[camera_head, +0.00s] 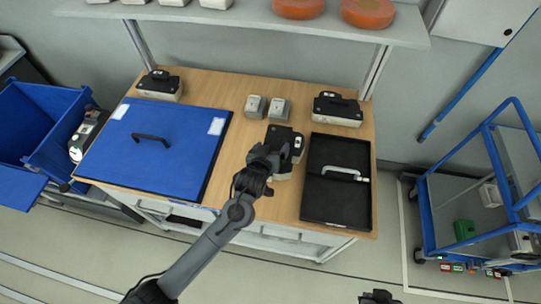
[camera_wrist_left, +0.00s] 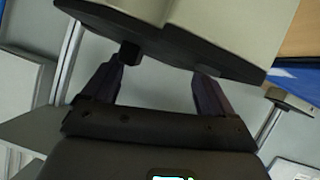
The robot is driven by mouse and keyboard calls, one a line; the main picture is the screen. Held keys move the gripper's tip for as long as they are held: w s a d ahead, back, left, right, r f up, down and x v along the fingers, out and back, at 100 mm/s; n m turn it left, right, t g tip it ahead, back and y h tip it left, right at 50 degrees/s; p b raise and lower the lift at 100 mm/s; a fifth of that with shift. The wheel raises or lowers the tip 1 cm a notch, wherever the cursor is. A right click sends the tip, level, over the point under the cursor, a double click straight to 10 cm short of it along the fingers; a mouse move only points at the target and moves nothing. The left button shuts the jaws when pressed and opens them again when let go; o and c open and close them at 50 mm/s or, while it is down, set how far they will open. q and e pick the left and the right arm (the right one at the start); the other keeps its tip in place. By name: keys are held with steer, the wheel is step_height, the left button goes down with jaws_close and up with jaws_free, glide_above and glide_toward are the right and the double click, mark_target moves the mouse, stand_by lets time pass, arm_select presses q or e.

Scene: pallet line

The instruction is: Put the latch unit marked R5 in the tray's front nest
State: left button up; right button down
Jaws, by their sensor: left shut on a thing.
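My left gripper (camera_head: 264,160) is shut on a latch unit (camera_head: 285,143), a black-topped, pale-sided block over the middle of the table. In the left wrist view the same unit (camera_wrist_left: 225,30) shows its pale body and dark plate at the fingertips (camera_wrist_left: 162,75). I cannot read its marking. The black tray (camera_head: 335,208) lies just right of it, with a pale handle-like bar (camera_head: 343,173) across its middle. Two similar black-topped units stand at the back left (camera_head: 159,85) and back right (camera_head: 337,108). A dark piece at the bottom edge may be my right gripper (camera_head: 378,297).
A blue panel with a black handle (camera_head: 165,150) covers the table's left part. Two small grey blocks (camera_head: 267,106) stand behind the held unit. A shelf (camera_head: 250,22) overhangs the back. A blue bin (camera_head: 40,125) and blue cart (camera_head: 480,190) flank the table.

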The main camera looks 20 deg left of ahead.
arm_select(q)
steer(key=shift+w+a+f, duration=0.1)
steer(key=shift+a+f, duration=0.05)
steer(key=shift+a, duration=0.1)
steer(key=shift+f, duration=1.9)
steer(key=shift+f, duration=0.15)
steer(key=o, duration=1.6)
